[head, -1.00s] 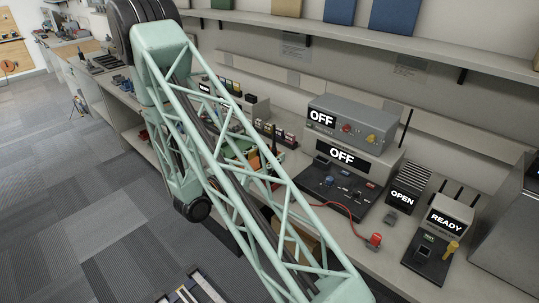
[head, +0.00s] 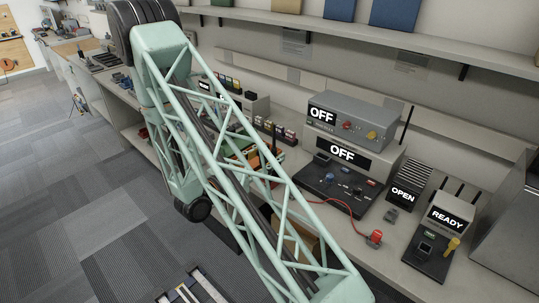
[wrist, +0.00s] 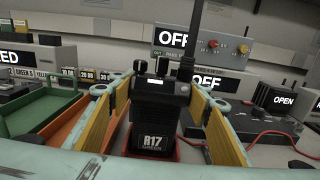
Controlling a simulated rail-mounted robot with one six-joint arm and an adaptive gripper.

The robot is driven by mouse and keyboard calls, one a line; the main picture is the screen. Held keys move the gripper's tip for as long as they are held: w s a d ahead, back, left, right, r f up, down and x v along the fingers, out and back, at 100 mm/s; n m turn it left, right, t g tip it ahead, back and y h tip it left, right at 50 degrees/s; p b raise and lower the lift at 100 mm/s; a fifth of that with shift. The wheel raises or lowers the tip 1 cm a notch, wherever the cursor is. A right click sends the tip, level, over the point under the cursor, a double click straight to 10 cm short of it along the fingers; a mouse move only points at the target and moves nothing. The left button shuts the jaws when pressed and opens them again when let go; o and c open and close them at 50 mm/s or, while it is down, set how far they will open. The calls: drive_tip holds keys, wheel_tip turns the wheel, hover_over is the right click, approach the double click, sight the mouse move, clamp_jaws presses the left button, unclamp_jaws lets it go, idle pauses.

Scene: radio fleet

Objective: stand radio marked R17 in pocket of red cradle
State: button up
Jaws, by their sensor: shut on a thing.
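The radio marked R17 (wrist: 158,112) is black, with knobs and a tall antenna on top and a label reading R17 GREEN. It stands roughly upright between the yellow-padded fingers of my gripper (wrist: 160,88), which is shut on it. Red edges of the cradle (wrist: 174,151) show low beside the radio in the wrist view. Most of the cradle is hidden behind the radio and fingers. I cannot tell whether the radio's base is inside the pocket or just above it. In the head view my arm hides the gripper and the radio.
A green tray (wrist: 45,122) and an orange tray (wrist: 72,130) lie to the left. Grey units marked OFF (head: 352,119) stand behind on the bench, with a red cable (head: 345,208) to their right. Units marked OPEN (head: 404,194) and READY (head: 449,215) stand further right.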

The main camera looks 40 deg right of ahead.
drive_tip(key=shift+f, duration=0.3)
drive_tip(key=o, duration=1.2)
drive_tip(key=shift+o, duration=0.2)
drive_tip(key=shift+a, duration=0.1)
drive_tip(key=s+a, duration=0.1)
drive_tip(key=a, duration=1)
drive_tip(key=shift+a, duration=0.4)
drive_tip(key=shift+r, duration=0.15)
idle(0.4)
